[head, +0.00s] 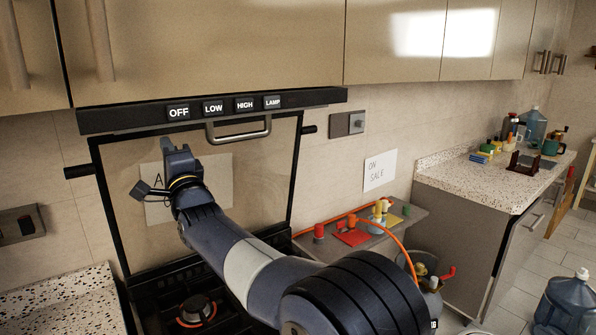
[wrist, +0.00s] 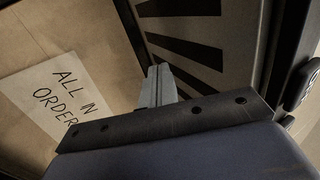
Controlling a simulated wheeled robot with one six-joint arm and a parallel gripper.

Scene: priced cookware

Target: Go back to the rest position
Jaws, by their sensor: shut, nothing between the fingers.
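My gripper (head: 168,146) is raised in front of the raised glass stove lid (head: 268,180), just below the range hood (head: 215,108). In the wrist view my gripper's fingers (wrist: 158,85) are together and hold nothing. A paper sign (wrist: 62,95) reading "ALL IN ORDER" shows on a beige surface to their left. In the head view my gripper and arm hide much of that sign (head: 218,180). My arm reaches from the lower right up to the left.
The hood carries labelled buttons OFF, LOW, HIGH and LAMP. The stove (head: 165,300) lies below my arm. A grey shelf (head: 408,218) with small coloured items is to the right, then a speckled counter (head: 450,172). A blue water jug (head: 568,303) stands at the lower right.

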